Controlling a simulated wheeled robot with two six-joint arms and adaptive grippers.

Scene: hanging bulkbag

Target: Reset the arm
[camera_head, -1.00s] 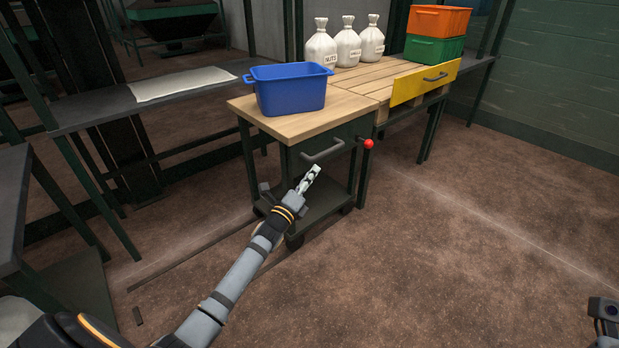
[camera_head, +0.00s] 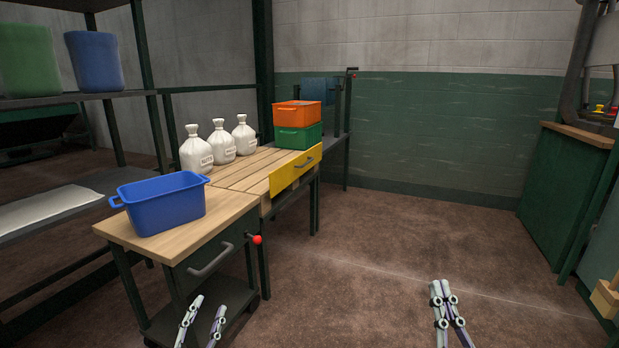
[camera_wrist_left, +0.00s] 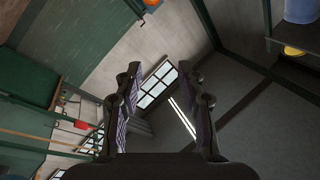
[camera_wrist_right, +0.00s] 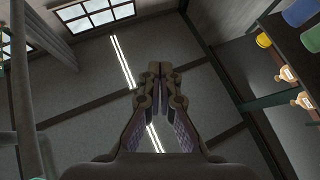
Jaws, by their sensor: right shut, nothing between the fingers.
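My left gripper (camera_head: 209,304) points up at the bottom of the head view, in front of the cart's dark drawer. Its two fingers stand apart with nothing between them; the left wrist view shows the same gap (camera_wrist_left: 164,75). My right gripper (camera_head: 441,286) points up at the bottom right of centre, over bare floor. Its fingers are closed together and empty, as the right wrist view also shows (camera_wrist_right: 160,72). Both wrist views look up toward the ceiling and windows. Neither gripper visibly touches anything.
A wood-topped cart (camera_head: 118,232) holds a blue bin (camera_head: 165,205). Its grey handle (camera_head: 211,260) and red knob (camera_head: 257,240) face the left gripper. Behind are white bags (camera_head: 221,143), an orange crate (camera_head: 298,115) and a green crate (camera_head: 299,135). The floor at centre right is clear.

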